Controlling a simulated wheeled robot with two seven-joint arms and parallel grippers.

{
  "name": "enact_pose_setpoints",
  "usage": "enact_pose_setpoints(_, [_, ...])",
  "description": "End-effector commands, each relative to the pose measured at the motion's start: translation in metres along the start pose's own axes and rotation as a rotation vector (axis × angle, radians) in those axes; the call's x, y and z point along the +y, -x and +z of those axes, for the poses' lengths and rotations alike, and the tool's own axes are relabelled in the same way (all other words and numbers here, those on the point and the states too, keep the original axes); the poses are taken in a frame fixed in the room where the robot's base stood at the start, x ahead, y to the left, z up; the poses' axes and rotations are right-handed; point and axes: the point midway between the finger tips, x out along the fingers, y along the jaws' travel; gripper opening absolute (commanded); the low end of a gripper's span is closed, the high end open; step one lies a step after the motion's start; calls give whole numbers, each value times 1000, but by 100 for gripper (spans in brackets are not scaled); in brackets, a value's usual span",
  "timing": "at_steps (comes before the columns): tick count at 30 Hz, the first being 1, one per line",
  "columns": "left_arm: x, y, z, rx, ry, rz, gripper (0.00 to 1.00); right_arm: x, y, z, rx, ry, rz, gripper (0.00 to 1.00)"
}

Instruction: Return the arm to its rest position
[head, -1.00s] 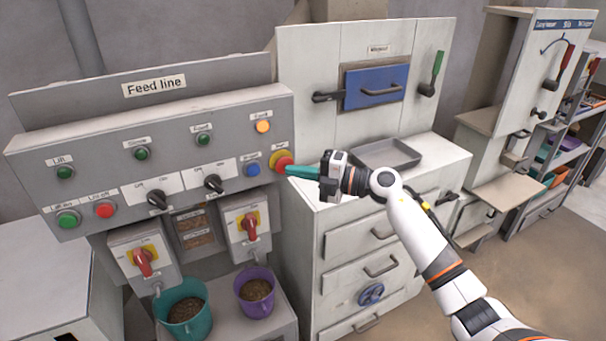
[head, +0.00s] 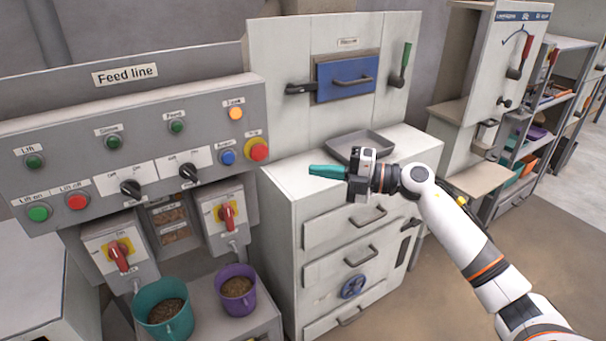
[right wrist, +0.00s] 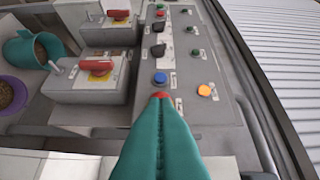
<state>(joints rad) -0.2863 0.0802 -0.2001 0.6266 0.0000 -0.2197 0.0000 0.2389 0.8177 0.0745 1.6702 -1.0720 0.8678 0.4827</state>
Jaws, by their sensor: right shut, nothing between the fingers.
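My right gripper (head: 318,171) has teal fingers that are shut with nothing between them. In the head view it hangs in the air in front of the white cabinet, to the right of the feed line panel (head: 60,128) and apart from it. In the right wrist view the shut fingers (right wrist: 160,105) point toward the panel and partly cover the red stop button (right wrist: 161,96). In the head view that red button (head: 258,149) with its yellow collar shows clear of the gripper. My left gripper is not in view.
A grey tray (head: 345,146) lies on the white cabinet (head: 290,215) close behind the gripper. A teal bucket (head: 150,328) and a purple bucket (head: 236,306) hold pellets below two red-handled switches. A shelf (head: 515,150) stands at the right. Open floor (head: 440,275) lies right of the cabinet.

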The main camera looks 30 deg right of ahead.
Motion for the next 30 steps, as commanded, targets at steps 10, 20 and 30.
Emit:
enact_pose_setpoints(10, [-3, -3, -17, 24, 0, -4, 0, -1, 9, 1, -2, 1, 0, 0])
enact_pose_setpoints(20, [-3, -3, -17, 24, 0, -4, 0, 0, 9, 0, -1, 0, 0, 0])
enact_pose_setpoints(30, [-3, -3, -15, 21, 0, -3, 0, 128, 16, -41, 250, -398, -128, 0])
